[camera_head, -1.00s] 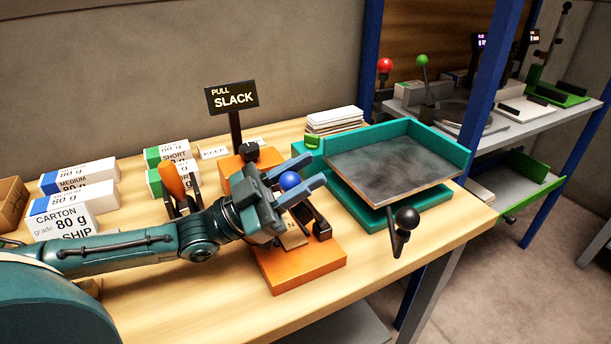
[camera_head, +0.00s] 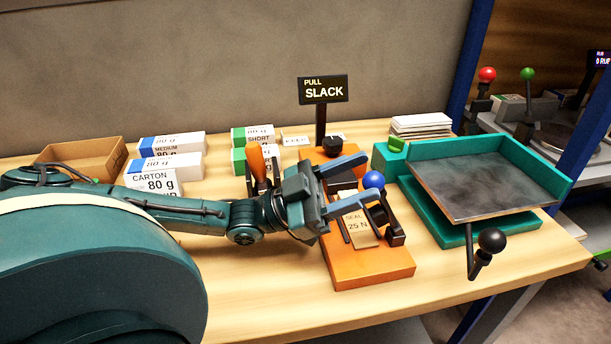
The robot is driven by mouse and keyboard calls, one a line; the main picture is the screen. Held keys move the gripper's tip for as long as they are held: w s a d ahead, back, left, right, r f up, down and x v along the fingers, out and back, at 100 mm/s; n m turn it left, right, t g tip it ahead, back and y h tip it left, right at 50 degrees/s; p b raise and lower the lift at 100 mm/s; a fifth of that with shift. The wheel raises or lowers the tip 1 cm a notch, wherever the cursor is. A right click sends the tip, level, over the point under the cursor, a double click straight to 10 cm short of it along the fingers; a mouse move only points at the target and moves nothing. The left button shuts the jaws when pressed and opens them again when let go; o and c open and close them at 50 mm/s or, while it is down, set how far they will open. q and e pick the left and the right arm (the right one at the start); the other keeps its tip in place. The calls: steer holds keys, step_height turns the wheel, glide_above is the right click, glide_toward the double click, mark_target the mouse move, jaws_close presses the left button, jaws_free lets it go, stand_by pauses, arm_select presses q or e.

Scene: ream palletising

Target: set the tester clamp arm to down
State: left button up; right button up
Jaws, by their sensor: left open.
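The tester is an orange base (camera_head: 375,268) on the wooden table, with a black post and a sign (camera_head: 323,90) reading "PULL SLACK". Its clamp arm ends in a blue ball (camera_head: 373,180), which stands raised above the base. A tan piece marked "SEAL 25 N" (camera_head: 359,228) lies on the base. My left gripper (camera_head: 364,180) is open, its blue-tipped fingers pointing right. The ball shows at the fingertips, between them in the picture; I cannot tell whether they touch it. The gripper hides part of the tester. My right gripper is not in view.
A teal jogger tray (camera_head: 505,182) with a black-knobbed lever (camera_head: 491,240) stands to the right. Paper reams (camera_head: 172,144), a cardboard box (camera_head: 82,160) and an orange-handled tool (camera_head: 257,160) are at the left. A white stack (camera_head: 421,125) lies behind. The front table strip is clear.

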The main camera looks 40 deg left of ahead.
arm_select(q)
steer(key=s+a+p, duration=0.2)
steer(key=s+a, duration=0.3)
steer(key=a, duration=0.1)
steer(key=shift+s+a, duration=0.2)
steer(key=shift+a, duration=0.1)
steer(key=shift+c, duration=0.2)
